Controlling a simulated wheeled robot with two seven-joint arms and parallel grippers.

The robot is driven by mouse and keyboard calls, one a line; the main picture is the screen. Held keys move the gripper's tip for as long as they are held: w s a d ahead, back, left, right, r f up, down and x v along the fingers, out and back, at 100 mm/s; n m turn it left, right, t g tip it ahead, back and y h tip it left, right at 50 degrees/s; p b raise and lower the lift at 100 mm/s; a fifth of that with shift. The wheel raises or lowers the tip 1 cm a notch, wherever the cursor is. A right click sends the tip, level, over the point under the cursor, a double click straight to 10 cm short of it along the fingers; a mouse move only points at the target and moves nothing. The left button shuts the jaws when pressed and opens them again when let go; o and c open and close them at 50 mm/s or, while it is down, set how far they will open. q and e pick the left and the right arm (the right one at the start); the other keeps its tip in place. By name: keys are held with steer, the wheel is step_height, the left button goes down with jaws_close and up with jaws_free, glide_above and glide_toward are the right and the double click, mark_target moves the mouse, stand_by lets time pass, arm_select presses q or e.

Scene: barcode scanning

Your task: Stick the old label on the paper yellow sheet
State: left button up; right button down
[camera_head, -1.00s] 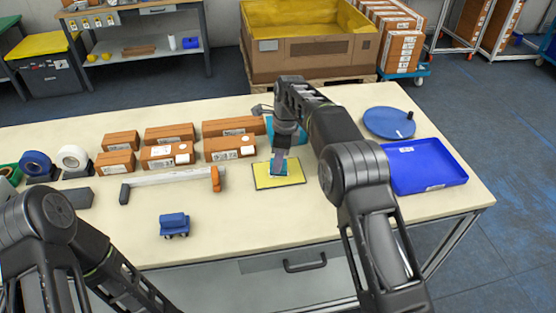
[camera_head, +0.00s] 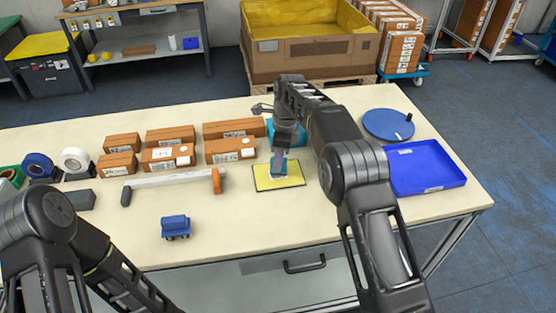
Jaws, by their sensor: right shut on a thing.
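The yellow sheet (camera_head: 262,183) lies flat on the table, in front of the cardboard boxes. My right gripper (camera_head: 279,171) points down over the middle of the sheet and is shut on a small pale piece, which looks like the old label (camera_head: 279,177). The label is at or just above the sheet; I cannot tell whether it touches. The gripper hides part of the label and sheet. My left arm comes in at the lower left, and its gripper is out of the picture.
Several brown boxes (camera_head: 166,157) stand behind and left of the sheet. A white bar tool with an orange end (camera_head: 217,181) and a blue block (camera_head: 175,226) lie left. A blue tray (camera_head: 425,167) and round blue disc (camera_head: 388,124) are right. The table front is mostly clear.

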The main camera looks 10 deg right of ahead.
step_height(320, 180, up, 4)
steer(key=p, duration=0.2)
steer(key=shift+f+p, duration=0.15)
steer(key=shift+p, duration=0.15)
steer(key=shift+r, duration=0.85)
